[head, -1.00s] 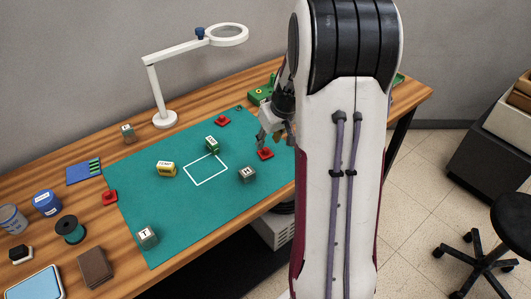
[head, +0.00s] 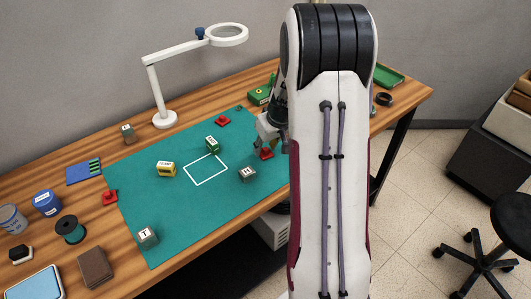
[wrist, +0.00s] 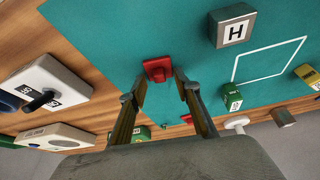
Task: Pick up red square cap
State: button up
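A red square cap (head: 266,155) with a raised knob lies on the green mat (head: 190,225), near its right edge. It also shows in the wrist view (wrist: 157,66), near the ends of my two fingers. My gripper (wrist: 160,76) is open and empty, with one finger toward each side of this cap; I cannot tell whether they touch it. In the head view my gripper (head: 266,147) is just above the cap and partly hidden by my arm. Two other red caps lie at the back (head: 222,121) and at the left edge (head: 110,197) of the mat.
An H cube (head: 247,174) stands left of the near cap. A green block (head: 212,144) and a yellow block (head: 166,169) stand around a white outline (head: 205,183). A magnifier lamp (head: 165,118) stands behind. White boxes (wrist: 50,90) show left in the wrist view.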

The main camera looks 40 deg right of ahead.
aim_at(266, 149)
grip_shut()
jog(key=shift+r, duration=0.1)
dwell(0.3)
notch_tip(266, 149, up, 10)
dwell(0.8)
